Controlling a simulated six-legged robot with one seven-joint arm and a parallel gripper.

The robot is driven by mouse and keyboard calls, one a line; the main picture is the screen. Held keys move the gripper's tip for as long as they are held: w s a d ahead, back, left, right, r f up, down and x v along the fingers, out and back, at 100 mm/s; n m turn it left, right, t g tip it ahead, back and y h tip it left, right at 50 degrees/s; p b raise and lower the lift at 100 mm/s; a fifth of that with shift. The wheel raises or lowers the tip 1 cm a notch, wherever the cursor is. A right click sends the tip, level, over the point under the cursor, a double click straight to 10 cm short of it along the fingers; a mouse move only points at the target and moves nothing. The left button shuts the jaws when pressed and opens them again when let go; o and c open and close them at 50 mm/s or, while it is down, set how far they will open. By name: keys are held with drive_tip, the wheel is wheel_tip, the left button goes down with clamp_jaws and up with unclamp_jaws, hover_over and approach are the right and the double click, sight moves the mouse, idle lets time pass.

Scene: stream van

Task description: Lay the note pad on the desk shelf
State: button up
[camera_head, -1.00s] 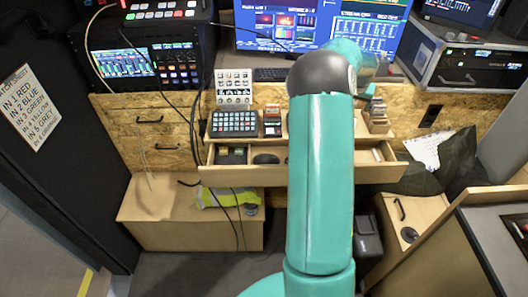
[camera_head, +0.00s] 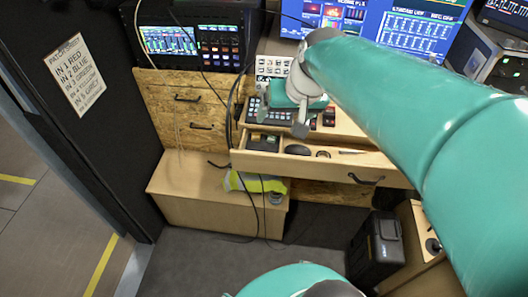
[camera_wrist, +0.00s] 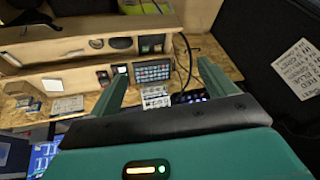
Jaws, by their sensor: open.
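I cannot pick out the note pad for certain. The open drawer (camera_head: 320,165) holds a dark item with a small yellow-green patch (camera_head: 262,142), a dark oval object (camera_head: 297,150) and a few small things. The desk shelf (camera_head: 345,123) is the wooden ledge just above the drawer and carries a black keypad and small dark boxes. My gripper (camera_head: 283,117) hangs over the left part of the shelf, in front of the keypad. In the wrist view my gripper (camera_wrist: 160,72) has its fingers wide apart with nothing between them; the keypad (camera_wrist: 153,71) lies beyond them.
Monitors (camera_head: 400,25) and a rack unit (camera_head: 195,40) stand behind the shelf. Loose cables hang left of the drawer. A wooden box (camera_head: 215,205) with a yellow-green cloth (camera_head: 250,182) stands below. A black case (camera_head: 377,248) is at right. Floor left is clear.

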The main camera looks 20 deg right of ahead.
drive_tip(key=s+a+f+n, duration=0.1)
drive_tip(key=s+a+n, duration=0.2)
drive_tip(key=s+a, duration=0.5)
drive_tip(key=shift+s+f+h, duration=0.3)
drive_tip(key=shift+s+f, duration=0.1)
drive_tip(key=shift+s, duration=0.55)
drive_tip(key=o, duration=0.4)
